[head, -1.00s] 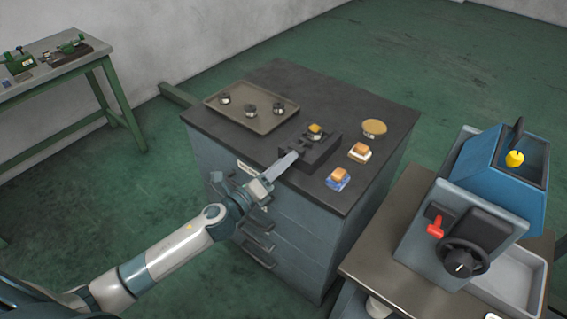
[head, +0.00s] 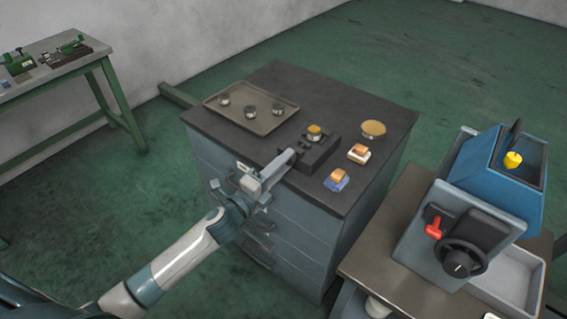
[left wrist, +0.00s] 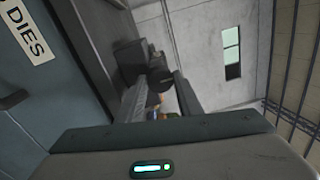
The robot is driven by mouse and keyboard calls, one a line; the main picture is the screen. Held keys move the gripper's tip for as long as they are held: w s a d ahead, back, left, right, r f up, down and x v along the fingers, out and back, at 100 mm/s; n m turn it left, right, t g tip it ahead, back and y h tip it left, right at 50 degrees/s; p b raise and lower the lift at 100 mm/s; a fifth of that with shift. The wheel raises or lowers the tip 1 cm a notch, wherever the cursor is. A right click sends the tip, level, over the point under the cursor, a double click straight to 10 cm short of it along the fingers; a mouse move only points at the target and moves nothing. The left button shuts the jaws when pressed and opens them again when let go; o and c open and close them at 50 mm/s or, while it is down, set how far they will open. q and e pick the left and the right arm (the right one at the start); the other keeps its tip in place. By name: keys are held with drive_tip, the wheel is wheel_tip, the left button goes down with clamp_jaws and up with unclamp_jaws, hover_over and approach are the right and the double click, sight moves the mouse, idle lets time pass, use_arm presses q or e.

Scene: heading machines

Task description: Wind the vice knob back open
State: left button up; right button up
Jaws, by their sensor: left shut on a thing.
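The dark vice (head: 319,155) stands at the front edge of the cabinet top, with a small block with a yellow-orange top (head: 314,130) in it. My left gripper (head: 285,162) reaches the near-left side of the vice and is shut on the vice knob. The fingers mostly hide the knob in the head view. In the left wrist view, the dark vice body (left wrist: 130,60) shows beyond the gripper, with the dark round knob (left wrist: 158,80) by the fingers. My right gripper is not in view.
On the cabinet top (head: 290,80), a tray (head: 274,119) holds three small round parts. A round gold-topped dish (head: 373,128), a white-and-orange block (head: 359,153) and a blue-and-orange block (head: 337,179) lie right of the vice. A blue machine (head: 500,180) stands at right.

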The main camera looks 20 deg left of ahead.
use_arm(q)
drive_tip(key=o, duration=1)
drive_tip(key=shift+o, duration=0.2)
drive_tip(key=b+v, duration=0.5)
drive_tip(key=v, duration=1.2)
drive_tip(key=shift+s, duration=0.2)
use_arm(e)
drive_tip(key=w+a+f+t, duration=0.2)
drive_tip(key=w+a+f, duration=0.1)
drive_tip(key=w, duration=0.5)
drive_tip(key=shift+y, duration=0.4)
use_arm(q)
drive_tip(key=shift+a, duration=0.15)
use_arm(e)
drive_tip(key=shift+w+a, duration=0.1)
